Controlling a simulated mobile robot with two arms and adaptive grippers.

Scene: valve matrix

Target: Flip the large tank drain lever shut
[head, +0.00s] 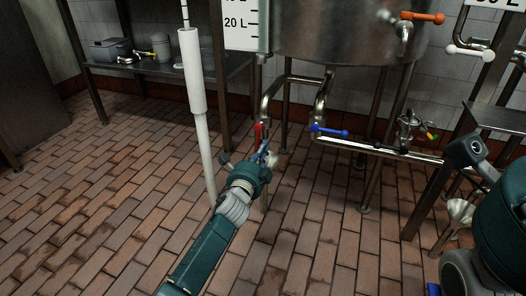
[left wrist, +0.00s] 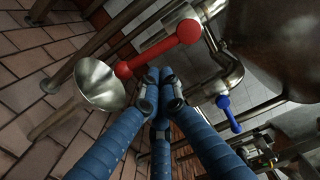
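The large steel tank (head: 345,30) stands at the top of the head view, with bent drain pipes below it. A red lever (head: 258,132) shows on the left pipe, partly behind my left gripper (head: 263,154). In the left wrist view the red lever (left wrist: 158,50) runs slantwise from its valve down to a rounded end beside a steel funnel (left wrist: 98,84). The blue fingers of my left gripper (left wrist: 160,78) are drawn together, with their tips close beside the lever; whether they touch it I cannot tell. My right gripper's fingers are not in view.
A blue lever (head: 329,131) sits on the pipe to the right; it also shows in the left wrist view (left wrist: 228,113). An orange lever (head: 422,17) and a white lever (head: 468,51) are higher up. A white vertical pipe (head: 196,85) stands left of my gripper. The tiled floor (head: 110,190) is clear.

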